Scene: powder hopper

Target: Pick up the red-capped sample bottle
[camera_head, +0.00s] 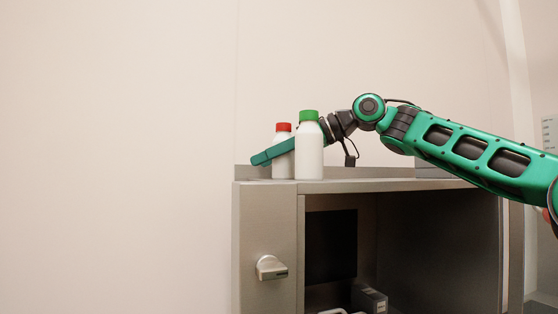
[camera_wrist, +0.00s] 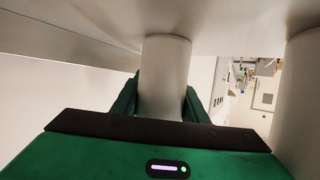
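The red-capped sample bottle (camera_head: 283,128) is white and stands upright on the cabinet top, just left of and partly behind a green-capped bottle. My gripper (camera_head: 262,158) reaches in from the right, low over the cabinet top, and a green finger crosses in front of the red-capped bottle. In the wrist view, a white bottle body (camera_wrist: 166,70) lies between the two green fingers of my gripper (camera_wrist: 162,100), one on each side. Its cap is hidden there. The frames do not show whether the fingers touch it or leave a small gap.
The white green-capped bottle (camera_head: 309,152) stands close on the right, in front of my wrist; a white body (camera_wrist: 298,100) shows at the wrist view's right edge. The metal cabinet (camera_head: 265,220) has a raised back lip, a knob (camera_head: 271,268) and an open bay below.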

